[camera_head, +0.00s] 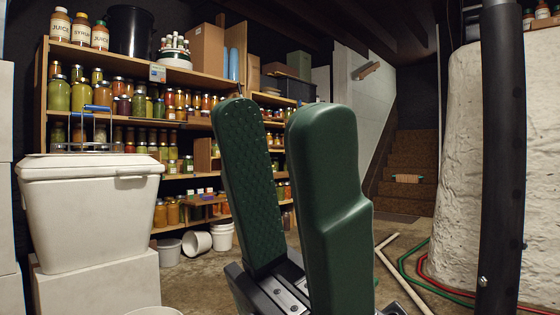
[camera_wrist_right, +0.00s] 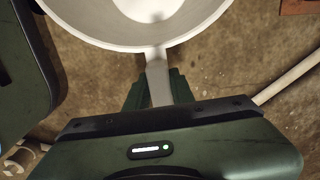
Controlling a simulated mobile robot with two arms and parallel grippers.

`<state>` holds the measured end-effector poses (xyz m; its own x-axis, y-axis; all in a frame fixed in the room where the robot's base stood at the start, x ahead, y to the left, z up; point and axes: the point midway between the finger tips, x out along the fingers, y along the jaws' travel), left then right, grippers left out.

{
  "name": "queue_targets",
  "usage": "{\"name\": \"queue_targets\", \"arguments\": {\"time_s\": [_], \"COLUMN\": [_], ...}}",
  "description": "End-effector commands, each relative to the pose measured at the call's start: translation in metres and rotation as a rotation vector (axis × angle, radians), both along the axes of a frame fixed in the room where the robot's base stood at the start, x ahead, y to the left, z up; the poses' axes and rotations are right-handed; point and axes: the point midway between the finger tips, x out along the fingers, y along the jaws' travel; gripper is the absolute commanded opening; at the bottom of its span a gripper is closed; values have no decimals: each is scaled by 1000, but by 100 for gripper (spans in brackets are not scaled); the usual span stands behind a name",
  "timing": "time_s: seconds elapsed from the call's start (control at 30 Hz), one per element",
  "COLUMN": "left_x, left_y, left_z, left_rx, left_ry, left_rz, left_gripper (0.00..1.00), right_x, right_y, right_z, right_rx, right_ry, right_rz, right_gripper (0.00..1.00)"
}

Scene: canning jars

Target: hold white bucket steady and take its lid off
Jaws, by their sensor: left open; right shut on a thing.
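A round white bucket (camera_wrist_right: 150,30) fills the top of the right wrist view, cut off by the frame. A pale rim and a hollow inside show, and no lid lies over the visible part. My right gripper (camera_wrist_right: 158,82) is shut on a pale flat tab or handle that joins the rim. In the head view a white curved rim (camera_head: 155,311) shows at the bottom edge; I cannot tell if it is the same bucket. My left gripper (camera_head: 272,115) stands open and empty in the middle of the head view, green fingers upward and apart. My right gripper is not seen there.
A white lidded cooler (camera_head: 90,215) stands on a white block at the left. Small white buckets (camera_head: 197,241) sit on the floor by the jar shelves (camera_head: 180,176). Green and red hoses (camera_head: 425,278) and a pale pipe (camera_head: 400,275) cross the floor at right.

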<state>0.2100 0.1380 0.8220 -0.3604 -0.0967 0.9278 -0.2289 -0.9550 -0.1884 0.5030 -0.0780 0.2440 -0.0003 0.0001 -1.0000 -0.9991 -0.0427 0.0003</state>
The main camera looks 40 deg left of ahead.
Motion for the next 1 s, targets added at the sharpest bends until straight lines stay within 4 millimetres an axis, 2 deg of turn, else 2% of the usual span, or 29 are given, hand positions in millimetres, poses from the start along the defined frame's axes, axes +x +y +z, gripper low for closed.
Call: {"name": "queue_targets", "arguments": {"time_s": [0.13,0.17,0.23,0.27,0.57,0.67,0.77,1.0], "left_x": [0,0,0,0,0,0,0,0], "left_y": [-1,-1,-1,-1,-1,-1,-1,-1], "left_z": [0,0,0,0,0,0,0,0], "left_rx": [1,1,1,1,2,2,2,2], "left_ry": [-2,-2,-2,-2,-2,-2,-2,-2], "left_rz": [1,1,1,1,3,3,3,3], "left_gripper": [45,45,45,45,45,45,45,45], "right_x": [0,0,0,0,0,1,1,1], "right_y": [0,0,0,0,0,0,0,0], "right_z": [0,0,0,0,1,6,20,72], "right_rx": [0,0,0,0,0,1,1,2], "right_ry": [0,0,0,0,0,-2,-3,-5], "right_rz": [0,0,0,0,0,0,0,0], "right_gripper": [0,26,46,49,49,49,49,49]}}
